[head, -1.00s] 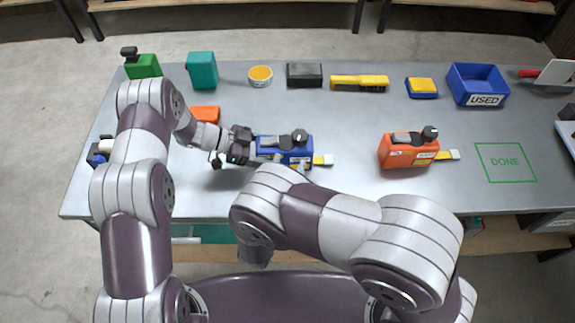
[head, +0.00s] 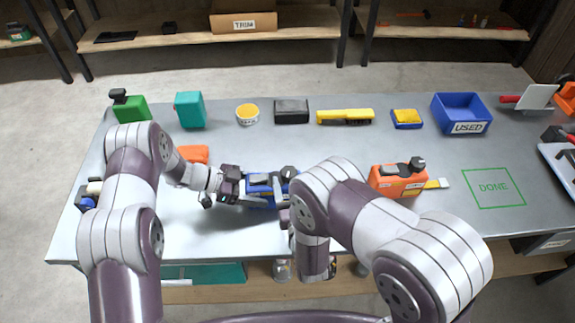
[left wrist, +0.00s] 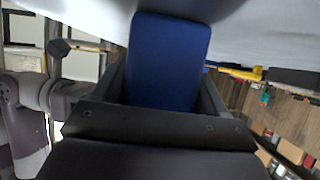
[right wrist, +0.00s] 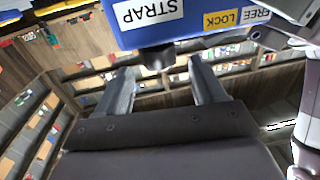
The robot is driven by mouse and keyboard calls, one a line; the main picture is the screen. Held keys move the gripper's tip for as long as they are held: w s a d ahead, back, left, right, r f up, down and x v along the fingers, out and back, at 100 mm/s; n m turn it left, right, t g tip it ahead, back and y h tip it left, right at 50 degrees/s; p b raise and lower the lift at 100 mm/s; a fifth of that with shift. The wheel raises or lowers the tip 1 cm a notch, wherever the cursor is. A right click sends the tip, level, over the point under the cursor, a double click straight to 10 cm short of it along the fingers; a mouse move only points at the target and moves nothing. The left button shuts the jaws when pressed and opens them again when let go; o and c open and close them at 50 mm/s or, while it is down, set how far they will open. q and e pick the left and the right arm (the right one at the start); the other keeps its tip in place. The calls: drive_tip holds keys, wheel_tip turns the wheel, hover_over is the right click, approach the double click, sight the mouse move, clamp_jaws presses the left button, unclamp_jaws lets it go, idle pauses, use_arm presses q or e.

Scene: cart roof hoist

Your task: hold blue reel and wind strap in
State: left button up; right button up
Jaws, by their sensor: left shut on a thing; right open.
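The blue reel (head: 262,186) is on the grey table, left of centre in the head view, partly hidden by my right arm. My left gripper (head: 250,192) is shut on it from the left. In the left wrist view, the blue reel (left wrist: 168,62) fills the space between the fingers. In the right wrist view, the blue reel (right wrist: 190,22) shows STRAP, LOCK and FREE labels and a short black knob (right wrist: 157,57). My right gripper (right wrist: 162,82) is open and empty, its fingers either side of the knob's line. The strap is hidden here.
An orange reel (head: 397,181) with a yellow-ended strap lies to the right, beside the green DONE outline (head: 493,188). A blue USED bin (head: 461,112), a yellow tool (head: 345,117) and several other items line the back.

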sight(288, 166)
drive_tip(key=w, duration=0.6)
drive_tip(key=shift+a, duration=0.4)
drive_tip(key=c, duration=1)
drive_tip(key=m+h, duration=0.1)
drive_tip(key=h, duration=0.1)
drive_tip(key=shift+m+h, duration=0.3)
drive_tip(key=m+h, duration=0.2)
drive_tip(key=h, duration=0.1)
drive_tip(key=m+h, duration=0.1)
drive_tip(key=shift+d+g+h, duration=0.3)
drive_tip(key=shift+h, duration=0.1)
drive_tip(key=o, duration=1)
wheel_tip(288, 166, up, 10)
